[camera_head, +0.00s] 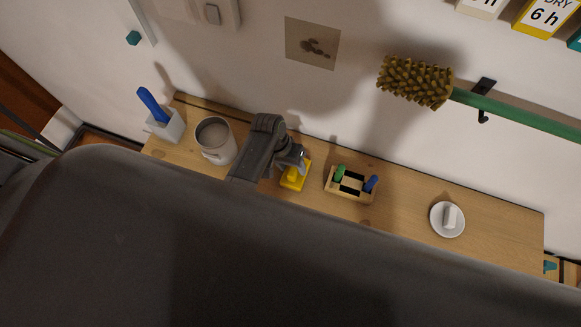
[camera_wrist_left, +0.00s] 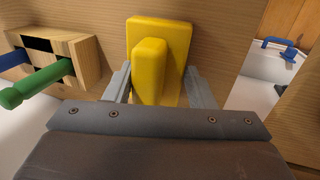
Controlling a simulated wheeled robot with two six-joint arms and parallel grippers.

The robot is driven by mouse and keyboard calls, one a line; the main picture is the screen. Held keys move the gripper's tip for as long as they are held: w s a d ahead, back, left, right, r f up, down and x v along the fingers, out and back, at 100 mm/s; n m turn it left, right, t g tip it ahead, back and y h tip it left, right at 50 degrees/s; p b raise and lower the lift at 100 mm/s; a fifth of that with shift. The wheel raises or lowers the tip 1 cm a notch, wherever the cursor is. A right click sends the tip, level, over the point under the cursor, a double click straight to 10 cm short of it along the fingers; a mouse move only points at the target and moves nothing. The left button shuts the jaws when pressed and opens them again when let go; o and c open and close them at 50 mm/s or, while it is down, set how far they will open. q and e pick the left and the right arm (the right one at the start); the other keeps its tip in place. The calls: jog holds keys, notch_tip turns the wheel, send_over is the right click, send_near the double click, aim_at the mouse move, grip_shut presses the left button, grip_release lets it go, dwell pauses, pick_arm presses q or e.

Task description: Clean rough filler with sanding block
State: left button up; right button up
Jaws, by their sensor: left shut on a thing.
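The yellow sanding block (camera_head: 297,179) is at the wooden shelf, between the white mug and the wooden holder. My left gripper (camera_head: 299,163) is shut on it from above. In the left wrist view the sanding block (camera_wrist_left: 172,36) has a flat base and a raised grip, with a finger on either side of the grip. I cannot tell whether its base touches the shelf. A tan square patch (camera_head: 299,52) with dark, rough spots (camera_head: 317,47) is on the white wall above the shelf. My right gripper is not in view.
On the shelf (camera_head: 410,189) stand a white box with a blue handle (camera_head: 166,127), a white mug (camera_head: 225,152), a wooden holder with green and blue pegs (camera_head: 345,194), and a white dish (camera_head: 436,222). A bristly brush (camera_head: 414,82) with a green pole hangs on the wall.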

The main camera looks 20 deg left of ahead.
pick_arm(q)
jog(key=shift+r+p, duration=0.75)
jog(key=shift+r, duration=0.1)
grip_shut()
jog(key=shift+r+p, duration=0.35)
jog(key=shift+r, duration=2.15)
